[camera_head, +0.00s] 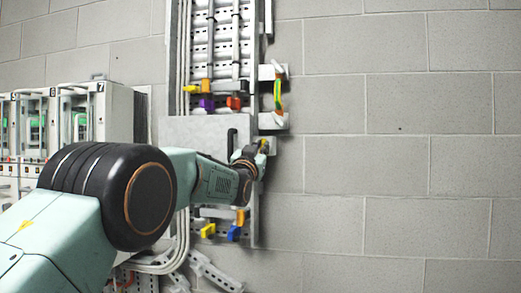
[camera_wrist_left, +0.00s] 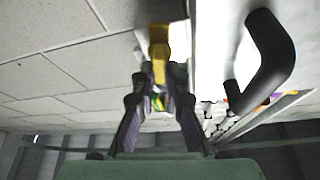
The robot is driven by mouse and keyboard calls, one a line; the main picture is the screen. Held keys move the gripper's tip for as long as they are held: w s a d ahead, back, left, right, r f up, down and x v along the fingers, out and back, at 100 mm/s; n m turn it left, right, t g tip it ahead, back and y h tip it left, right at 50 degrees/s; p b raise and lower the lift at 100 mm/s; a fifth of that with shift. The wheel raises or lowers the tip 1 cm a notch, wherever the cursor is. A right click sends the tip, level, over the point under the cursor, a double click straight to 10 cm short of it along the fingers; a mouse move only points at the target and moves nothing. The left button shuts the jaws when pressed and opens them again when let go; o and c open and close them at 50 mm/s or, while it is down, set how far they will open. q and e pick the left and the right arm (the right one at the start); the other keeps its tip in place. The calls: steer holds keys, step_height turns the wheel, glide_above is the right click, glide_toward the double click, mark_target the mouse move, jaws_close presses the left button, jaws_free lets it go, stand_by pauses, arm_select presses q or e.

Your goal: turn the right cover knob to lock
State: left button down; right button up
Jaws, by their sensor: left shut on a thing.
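The grey cover (camera_head: 185,127) is a flat plate across the wall rack, with a black handle (camera_head: 232,140) near its right end. The right cover knob (camera_head: 264,143) is small and yellow, at the cover's right edge, mostly hidden by my left gripper (camera_head: 258,155). In the left wrist view, the yellow knob (camera_wrist_left: 159,48) sits between the fingertips of my left gripper (camera_wrist_left: 160,72), which is shut on it. The black handle (camera_wrist_left: 268,62) stands to the right of the fingers there. The knob's exact angle is hard to tell. My right gripper is not in view.
Coloured connectors (camera_head: 207,104) sit above the cover, and more (camera_head: 234,234) hang below it. A green-yellow wire (camera_head: 278,95) runs between two grey blocks just above the knob. Numbered drive units (camera_head: 100,115) stand at left. The block wall (camera_head: 400,150) at right is bare.

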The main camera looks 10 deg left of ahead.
arm_select(q)
steer(key=m+h, duration=0.1)
steer(key=m, duration=0.1)
steer(key=shift+a+m, duration=0.1)
steer(key=shift+m, duration=0.2)
steer(key=m+g+h, duration=0.1)
steer(key=m, duration=0.1)
steer(key=shift+r+m+p, duration=0.1)
steer(key=shift+m+p, duration=0.2)
steer(key=shift+p, duration=0.1)
steer(key=m+g+h+p, duration=0.1)
steer(key=m+h+p, duration=0.1)
steer(key=m, duration=0.2)
steer(key=shift+a+r+m, duration=0.1)
steer(key=shift+m, duration=0.3)
steer(key=shift+r+m+g+h+p, duration=0.2)
steer(key=shift+m+g, duration=0.4)
steer(key=shift+m, duration=0.85)
steer(key=shift+f+m+g+h+p, duration=0.25)
steer(key=shift+m+g, duration=0.35)
steer(key=shift+m, duration=0.9)
steer(key=shift+r+m+g+y+p, duration=0.25)
steer(key=shift+m+g, duration=0.35)
steer(key=shift+m, duration=0.85)
steer(key=shift+f, duration=0.1)
steer(key=c, duration=1.4)
jaws_free()
steer(key=shift+w+f, duration=0.1)
